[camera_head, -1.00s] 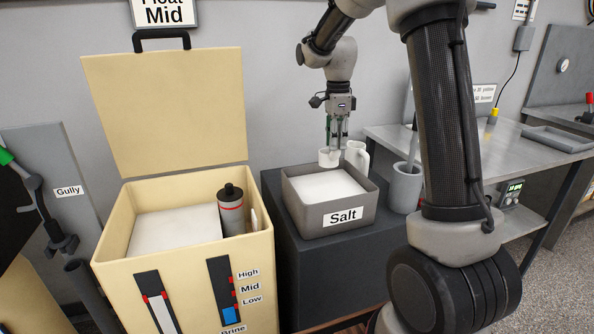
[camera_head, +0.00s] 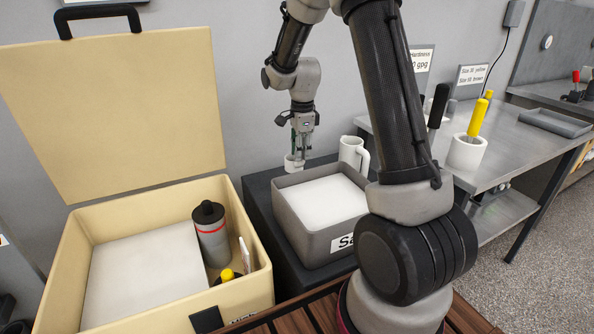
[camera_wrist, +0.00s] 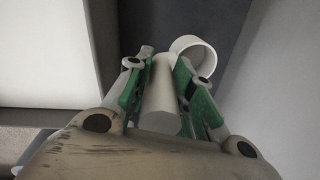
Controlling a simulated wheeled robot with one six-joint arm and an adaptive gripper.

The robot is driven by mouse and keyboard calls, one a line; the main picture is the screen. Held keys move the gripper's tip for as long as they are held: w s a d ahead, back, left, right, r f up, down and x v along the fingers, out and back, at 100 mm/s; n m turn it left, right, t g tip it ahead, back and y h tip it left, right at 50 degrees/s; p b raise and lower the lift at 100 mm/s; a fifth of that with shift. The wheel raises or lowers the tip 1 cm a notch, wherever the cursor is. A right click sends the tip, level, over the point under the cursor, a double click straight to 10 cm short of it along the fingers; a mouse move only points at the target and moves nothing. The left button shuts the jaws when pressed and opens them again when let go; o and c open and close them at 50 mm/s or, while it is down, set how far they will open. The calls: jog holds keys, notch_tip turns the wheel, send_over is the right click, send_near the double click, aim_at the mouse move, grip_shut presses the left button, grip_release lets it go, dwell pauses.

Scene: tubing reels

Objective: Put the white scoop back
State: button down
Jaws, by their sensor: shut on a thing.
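The white scoop (camera_head: 292,164) is in my gripper (camera_head: 299,152), low at the back left corner of the salt bin (camera_head: 300,226). In the wrist view, its pale handle (camera_wrist: 162,98) lies between the green-padded fingers of my gripper (camera_wrist: 161,92), which are shut on it. The round cup (camera_wrist: 196,56) sticks out past the right finger, over the dark stand top. The bin's rim hides part of the scoop in the head view. I cannot tell whether the scoop touches the stand.
The bin holds white salt (camera_head: 320,201) and sits on a dark stand (camera_head: 262,200). A white pitcher (camera_head: 350,153) stands behind the bin, right of my gripper. An open cream tank (camera_head: 62,255) is at left. A metal bench (camera_head: 515,140) is at right. The wall is close behind.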

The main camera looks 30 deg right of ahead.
aim_at(301, 165)
jog(key=shift+f, duration=2.9)
jog(key=c, duration=1.2)
grip_release()
jog(key=shift+f, duration=0.1)
jog(key=shift+c, duration=0.2)
jog(key=r, duration=0.4)
jog(key=s+r, duration=0.1)
jog(key=r, duration=0.7)
jog(key=shift+s+a+r, duration=0.15)
jog(key=shift+r, duration=0.2)
jog(key=s+r+n+t, duration=0.1)
jog(key=s+r+n, duration=0.5)
jog(key=s+r, duration=0.2)
jog(key=s+a+r+n+t, duration=0.1)
jog(key=s+r+n+t, duration=0.1)
jog(key=s+n, duration=1.2)
jog(key=s+r, duration=0.1)
jog(key=s, duration=0.6)
jog(key=shift+s+a+r, duration=0.15)
jog(key=shift+s+a, duration=0.05)
jog(key=shift+s, duration=0.15)
